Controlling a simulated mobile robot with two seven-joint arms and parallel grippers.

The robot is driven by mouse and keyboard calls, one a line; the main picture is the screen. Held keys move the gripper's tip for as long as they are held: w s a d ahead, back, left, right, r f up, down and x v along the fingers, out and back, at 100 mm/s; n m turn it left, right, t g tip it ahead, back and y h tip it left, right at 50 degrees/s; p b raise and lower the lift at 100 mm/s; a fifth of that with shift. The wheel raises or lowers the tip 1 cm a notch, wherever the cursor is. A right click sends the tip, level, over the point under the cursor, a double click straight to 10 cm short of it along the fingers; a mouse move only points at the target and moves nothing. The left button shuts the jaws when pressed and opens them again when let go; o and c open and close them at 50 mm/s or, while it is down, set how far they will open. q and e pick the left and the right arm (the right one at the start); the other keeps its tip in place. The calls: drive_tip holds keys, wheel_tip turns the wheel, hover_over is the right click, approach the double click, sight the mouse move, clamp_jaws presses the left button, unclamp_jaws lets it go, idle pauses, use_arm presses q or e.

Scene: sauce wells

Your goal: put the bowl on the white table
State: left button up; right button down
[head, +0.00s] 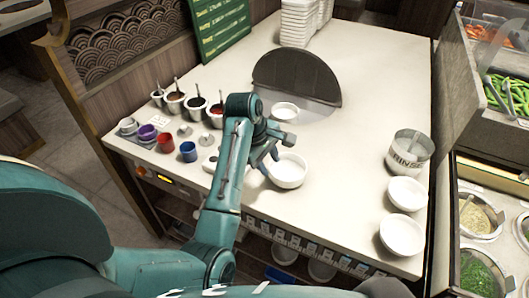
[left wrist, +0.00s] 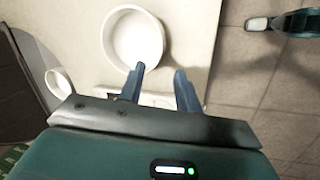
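A white bowl (head: 287,171) rests on the white table (head: 340,205) near its front edge; it also shows in the left wrist view (left wrist: 134,38). My left gripper (head: 266,160) is at the bowl's left side, fingers pointing down. In the left wrist view its two blue fingers (left wrist: 160,85) are apart with nothing visible between them. One finger overlaps the bowl's rim; I cannot tell whether it touches. A teal part that looks like my right arm (left wrist: 300,22) shows in the left wrist view; its finger state is unclear.
A smaller white bowl (head: 285,112) stands by a dark round lid (head: 297,75). Two white bowls (head: 407,194) (head: 402,236) and a RINSE container (head: 408,152) stand at right. Sauce wells with ladles (head: 196,105) and coloured cups (head: 188,152) are at left. The table's middle right is clear.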

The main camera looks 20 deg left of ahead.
use_arm(q)
drive_tip(key=shift+v, duration=2.1)
